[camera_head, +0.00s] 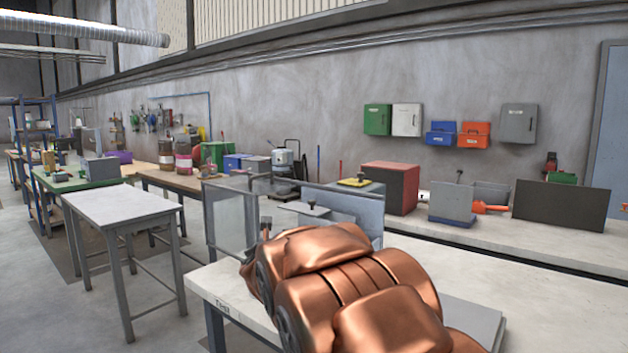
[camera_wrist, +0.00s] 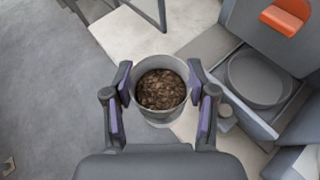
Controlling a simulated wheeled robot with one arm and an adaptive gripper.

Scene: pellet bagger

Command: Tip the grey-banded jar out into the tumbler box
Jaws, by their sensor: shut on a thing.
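My gripper (camera_wrist: 160,84) is shut on a grey jar (camera_wrist: 160,117), its purple-padded fingers on either side of the rim. The jar is open at the top and holds brown pellets. The camera looks down into it; its band cannot be made out. To its right in the wrist view is a grey box-like unit (camera_wrist: 218,47) with a round recessed pan (camera_wrist: 257,80), apart from the jar. It may be the tumbler box; I cannot tell for sure.
A clear-panelled guard (camera_head: 230,218) stands on the near bench (camera_head: 222,285) beside my arm. An orange part (camera_wrist: 285,18) sits on the unit at upper right. A red-and-black box (camera_head: 390,188) stands on the back bench. Open floor lies left of the jar.

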